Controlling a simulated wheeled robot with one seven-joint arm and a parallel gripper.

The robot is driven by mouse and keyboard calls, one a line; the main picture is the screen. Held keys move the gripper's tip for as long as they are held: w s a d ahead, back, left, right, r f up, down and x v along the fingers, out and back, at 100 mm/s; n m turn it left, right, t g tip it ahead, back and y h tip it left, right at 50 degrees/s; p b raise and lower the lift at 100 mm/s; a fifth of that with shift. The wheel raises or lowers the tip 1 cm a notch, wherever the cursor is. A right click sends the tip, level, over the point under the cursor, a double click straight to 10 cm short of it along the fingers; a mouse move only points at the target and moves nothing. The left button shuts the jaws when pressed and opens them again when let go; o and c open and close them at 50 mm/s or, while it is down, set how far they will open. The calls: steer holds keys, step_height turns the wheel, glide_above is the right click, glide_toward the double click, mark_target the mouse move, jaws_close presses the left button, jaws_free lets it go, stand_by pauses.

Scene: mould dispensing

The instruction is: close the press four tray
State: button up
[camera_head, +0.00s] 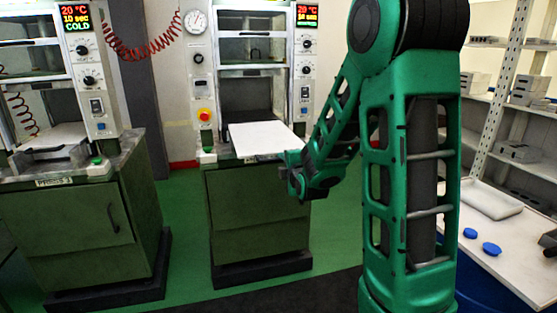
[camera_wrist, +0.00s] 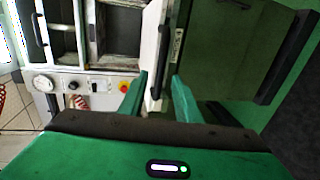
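The middle press (camera_head: 252,70), which I take to be press four, has its white tray (camera_head: 262,138) slid out in front of its dark opening. My gripper (camera_head: 286,160) is at the tray's front right edge. In the wrist view the tray (camera_wrist: 152,45) shows edge-on, with a dark handle (camera_wrist: 161,60) on its front. My gripper (camera_wrist: 160,80) is open there, its two green fingers apart on either side of the tray's front edge and the handle's lower end. Whether a finger touches the handle cannot be told.
The left press (camera_head: 40,150), labelled press 3, stands beside it with a gap between. A shelf rack (camera_head: 500,110) and a white table (camera_head: 515,240) with blue discs (camera_head: 490,248) are at the right. Green floor (camera_head: 185,225) is open between the presses.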

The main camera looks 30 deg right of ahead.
mark_target(279, 159)
steer(key=x, duration=0.7)
steer(key=shift+w+d, duration=0.1)
jaws_close()
